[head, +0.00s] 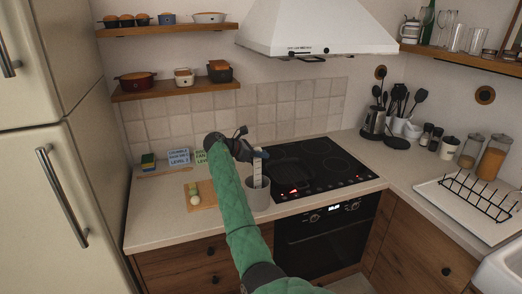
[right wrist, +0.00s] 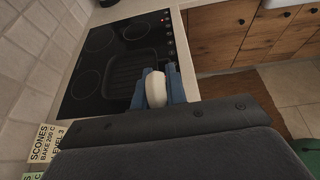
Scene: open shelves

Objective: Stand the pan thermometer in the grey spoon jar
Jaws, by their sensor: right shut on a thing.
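My right gripper (head: 258,154) is above the counter at the front left of the hob. It is shut on the pan thermometer (head: 257,172), a pale narrow strip that hangs upright below the fingers. In the right wrist view, its rounded white end (right wrist: 155,88) sits between my blue fingertips (right wrist: 158,84). The grey spoon jar (head: 257,197) stands on the counter directly below. The thermometer's lower end overlaps the jar's mouth; I cannot tell how deep it reaches. The jar is hidden in the right wrist view. My left gripper is not in view.
The black hob (head: 325,165), with a dark square pan (right wrist: 138,68) on it, is just right of the jar. A cutting board (head: 207,196) with pale pieces lies left. Recipe cards (head: 179,157) and a sponge (head: 148,161) stand behind. Dark utensils (head: 398,98) stand at the right corner.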

